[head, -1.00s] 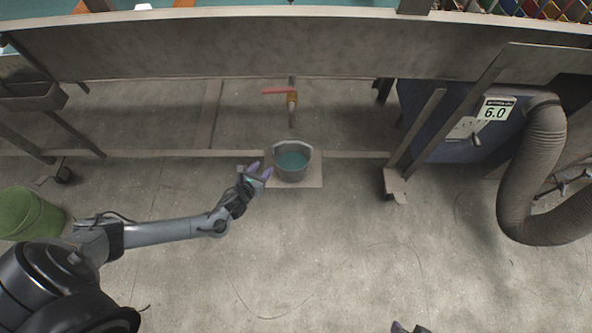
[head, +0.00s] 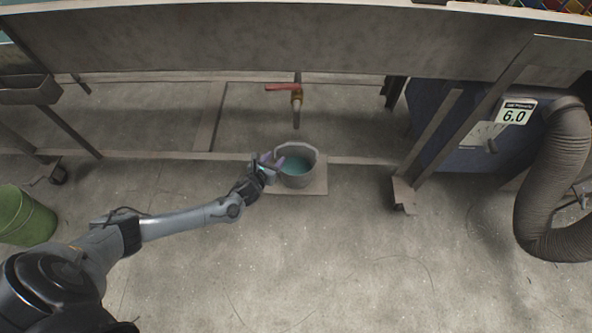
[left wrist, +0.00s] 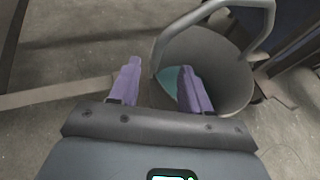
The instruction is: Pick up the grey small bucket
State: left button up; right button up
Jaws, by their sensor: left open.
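The grey small bucket (head: 298,172) stands upright on a flat plate on the floor, below a tap, with blue-green liquid or lining inside. My left gripper (head: 268,161) is open at the bucket's left rim. In the left wrist view my left gripper's two purple fingers (left wrist: 158,88) are spread apart, and the bucket (left wrist: 225,75) fills the upper right with its handle raised. The right finger overlaps the bucket's opening and the left finger is outside it, so the near wall appears between them. Whether either finger touches the wall cannot be told. My right gripper is out of view.
A tap with a red handle (head: 283,87) hangs above the bucket. A metal bench frame with a low crossbar runs behind. A green bucket (head: 25,217) stands at the left, and a thick grey hose (head: 548,180) is at the right. The floor in front is clear.

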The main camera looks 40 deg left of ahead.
aim_at(276, 156)
pick_arm(q)
jog(key=b+x, duration=0.2)
jog(key=x, duration=0.1)
jog(key=shift+a+f, duration=0.15)
jog(key=shift+a, duration=0.05)
jog(key=shift+w, duration=0.35)
jog(key=shift+s, duration=0.1)
jog(key=c, duration=0.4)
grip_shut()
dwell(0.4)
